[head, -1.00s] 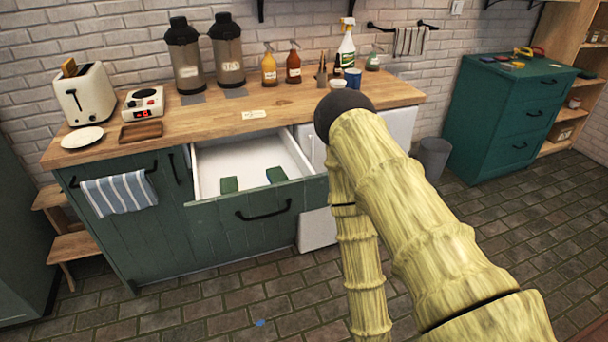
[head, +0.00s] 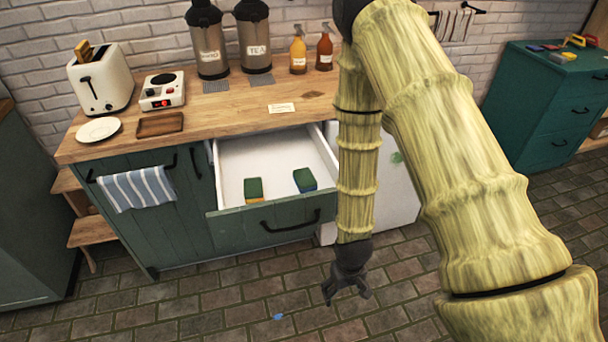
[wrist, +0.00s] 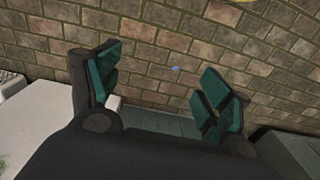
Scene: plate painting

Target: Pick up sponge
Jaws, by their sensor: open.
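Two sponges lie in the open drawer in the head view. The left sponge (head: 253,188) has a green top and a yellow-orange lower edge. The right sponge (head: 304,180) has a green top and a blue lower edge. My gripper (head: 347,290) hangs over the floor, in front and to the right of the drawer, apart from both sponges. In the wrist view my gripper (wrist: 160,90) is open and empty, its teal-padded fingers spread, with floor tiles behind them. I cannot make out a sponge in the wrist view.
The drawer (head: 240,157) is pulled out below the wooden counter (head: 235,112). A striped towel (head: 137,189) hangs at the left. A white cabinet front (head: 398,185) stands behind my arm. A small blue thing (head: 278,316) lies on the otherwise clear floor.

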